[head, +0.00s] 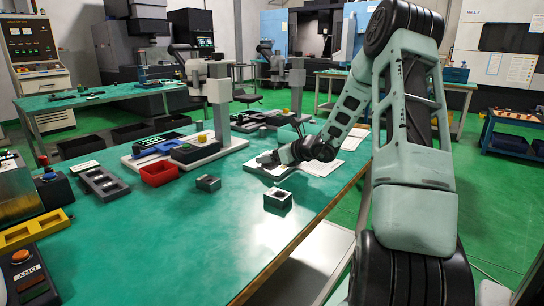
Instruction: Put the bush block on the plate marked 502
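Two small blocks stand on the green table (170,245). One is a pale grey block (278,200) with a dark recess in its top, near the table's right edge. The other is a darker grey block (208,183) to its left and a little farther back. I cannot tell for certain which is the bush block. No marking 502 is readable; a pale base plate (207,157) carries blue and dark parts with small white labels. My gripper (262,160) is low over the table behind the pale block, apart from both blocks. Its fingers are too small to judge.
A red bin (159,173) stands in front of the base plate. A dark slotted tray (103,184) and a yellow tray (34,231) are at left. A white paper sheet (322,165) lies near my gripper. The front middle of the table is clear.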

